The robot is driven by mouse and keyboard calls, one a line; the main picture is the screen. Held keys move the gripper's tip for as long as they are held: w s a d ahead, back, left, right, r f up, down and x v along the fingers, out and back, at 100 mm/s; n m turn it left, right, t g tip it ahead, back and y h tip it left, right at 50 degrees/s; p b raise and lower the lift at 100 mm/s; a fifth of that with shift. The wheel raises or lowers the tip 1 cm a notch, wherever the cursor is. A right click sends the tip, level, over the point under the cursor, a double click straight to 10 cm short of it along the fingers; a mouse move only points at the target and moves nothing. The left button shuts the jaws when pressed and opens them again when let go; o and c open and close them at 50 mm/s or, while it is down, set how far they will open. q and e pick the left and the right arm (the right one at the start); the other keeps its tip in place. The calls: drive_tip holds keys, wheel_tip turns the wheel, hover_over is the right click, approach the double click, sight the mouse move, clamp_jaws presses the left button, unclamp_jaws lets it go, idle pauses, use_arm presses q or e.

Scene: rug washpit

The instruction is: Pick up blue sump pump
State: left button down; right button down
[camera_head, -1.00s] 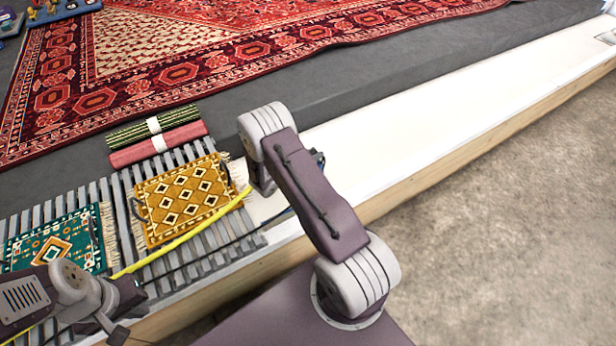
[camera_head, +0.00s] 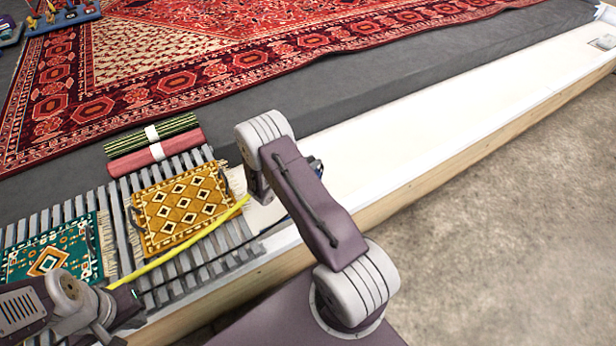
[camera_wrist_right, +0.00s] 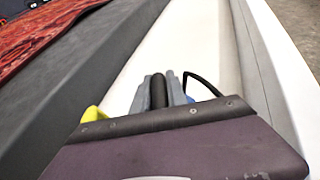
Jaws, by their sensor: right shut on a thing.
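In the right wrist view, my right gripper (camera_wrist_right: 161,92) is shut on a dark, bar-like part between its grey fingers. A sliver of blue (camera_wrist_right: 192,101) shows just beside the fingers, and I take it for the blue sump pump; most of it is hidden behind my gripper body. A black cable loops out on its right and a yellow hose (camera_wrist_right: 92,114) shows on the left. In the head view, my right arm hides the gripper and nearly all of the pump, over the white channel. My left gripper (camera_head: 122,312) is at the lower left; its jaws are unclear.
A slatted grey rack (camera_head: 120,232) holds a yellow patterned rug (camera_head: 182,208) and a green one (camera_head: 50,250). Two rolled rugs (camera_head: 153,146) lie behind it. The yellow hose (camera_head: 190,238) crosses the rack. The white channel (camera_head: 450,125) is clear to the right.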

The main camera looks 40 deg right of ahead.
wheel_tip(320, 180, up, 10)
drive_tip(key=p, duration=0.6)
drive_tip(key=shift+r+p, duration=0.15)
drive_tip(key=shift+p, duration=0.15)
